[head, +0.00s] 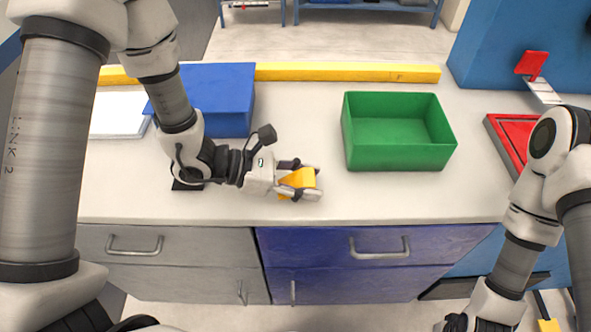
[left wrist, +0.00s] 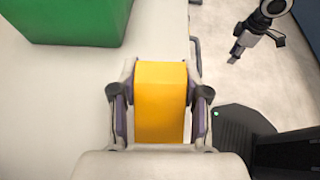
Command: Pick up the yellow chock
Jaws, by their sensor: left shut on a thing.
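The yellow chock (head: 299,179) is a small yellow-orange block near the front middle of the worktop. My left gripper (head: 305,182) comes in from the left and is shut on the chock, with a finger on each side. In the left wrist view the chock (left wrist: 160,100) fills the space between the fingers of the left gripper (left wrist: 160,112). I cannot tell whether the chock touches the worktop. My right arm comes down at the right, and its gripper (left wrist: 248,42) shows in the left wrist view off the worktop, too small to judge.
A green open bin (head: 400,158) stands right of the chock, empty. A blue box (head: 226,100) is behind my left arm. A yellow bar (head: 345,72) lies along the worktop's back edge. A red tray (head: 508,146) is at the right. Bare worktop (head: 440,195) lies in front of the bin.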

